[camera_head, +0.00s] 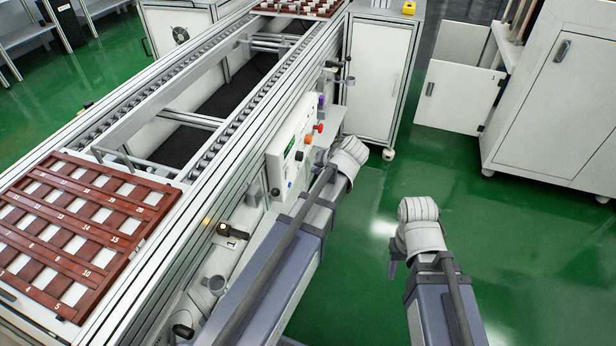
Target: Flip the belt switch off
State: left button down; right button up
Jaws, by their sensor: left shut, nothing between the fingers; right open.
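A white control panel (290,145) is fixed to the side of the conveyor. It carries a red button (319,128), an orange button (308,139) and a dark knob (299,155). I cannot tell which control is the belt switch, or its position. My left gripper (347,158) is just right of the panel, close to its controls, shut and empty. Its fingertips are hard to make out, and I cannot tell whether they touch anything. My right gripper (417,222) is open and empty over the green floor, well right of the panel.
The conveyor (225,130) runs from lower left to the top centre, with a brown numbered tray (75,228) at its near end. A white cabinet (381,75) stands beyond the panel, and a larger white cabinet (560,100) is at right. Green floor lies free between.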

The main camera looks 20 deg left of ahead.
dwell(0.3)
pick_arm(q)
jog(key=b, duration=0.7)
send_near(288, 173)
jog(key=d+x, duration=0.1)
jog(key=x, duration=0.5)
jog(key=shift+w+a+f, duration=0.2)
jog(key=shift+w+f, duration=0.15)
jog(key=shift+w, duration=0.15)
jog(key=shift+a, duration=0.25)
jog(key=shift+r, duration=0.15)
